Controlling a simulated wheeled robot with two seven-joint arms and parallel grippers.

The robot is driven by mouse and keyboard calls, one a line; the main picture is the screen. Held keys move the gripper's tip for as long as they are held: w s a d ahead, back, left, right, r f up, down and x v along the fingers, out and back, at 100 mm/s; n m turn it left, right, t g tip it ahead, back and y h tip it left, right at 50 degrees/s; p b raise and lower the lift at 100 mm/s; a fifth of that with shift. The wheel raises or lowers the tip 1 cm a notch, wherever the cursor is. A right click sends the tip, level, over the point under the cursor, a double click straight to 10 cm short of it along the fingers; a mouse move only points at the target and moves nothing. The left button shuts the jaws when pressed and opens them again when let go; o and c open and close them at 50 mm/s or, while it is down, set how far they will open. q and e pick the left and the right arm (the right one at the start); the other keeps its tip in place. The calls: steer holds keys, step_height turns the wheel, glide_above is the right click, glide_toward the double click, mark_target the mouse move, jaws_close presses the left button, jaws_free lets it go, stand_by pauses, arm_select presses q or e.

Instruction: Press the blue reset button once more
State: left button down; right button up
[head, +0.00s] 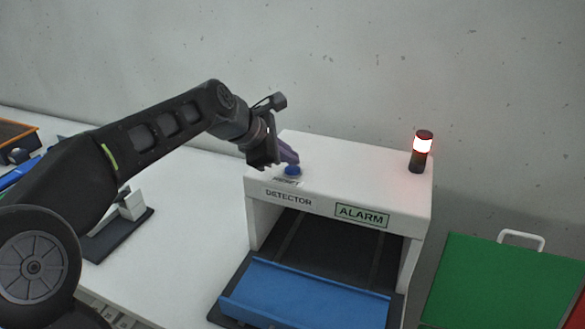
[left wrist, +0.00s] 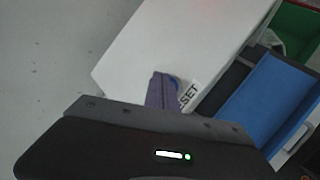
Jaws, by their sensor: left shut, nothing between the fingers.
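The blue reset button (head: 292,170) sits on top of the white detector housing (head: 350,165), beside a RESET label. My left gripper (head: 291,160) is shut and empty, its fingertips right at the button in the head view. In the left wrist view the shut purple fingers (left wrist: 158,92) cover part of the button (left wrist: 173,83), and only a blue edge shows beside them. I cannot tell whether the fingertips touch or press it. The alarm lamp (head: 422,146) on the housing glows white and red. My right gripper is not in view.
A blue flap or tray (head: 305,295) lies at the front of the detector opening. A green box (head: 500,280) with a white handle stands at the right. A dark stand (head: 120,232) is on the white table at the left. The wall is close behind.

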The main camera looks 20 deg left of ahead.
mark_target(289, 170)
arm_select(q)
steer(key=shift+f+b, duration=0.3)
steer(key=shift+f, duration=0.25)
stand_by(0.4)
steer(key=shift+r, duration=0.1)
steer(key=shift+r+p, duration=0.85)
steer(key=shift+p, duration=0.15)
step_height(289, 170, up, 5)
steer(key=p, duration=0.5)
stand_by(0.9)
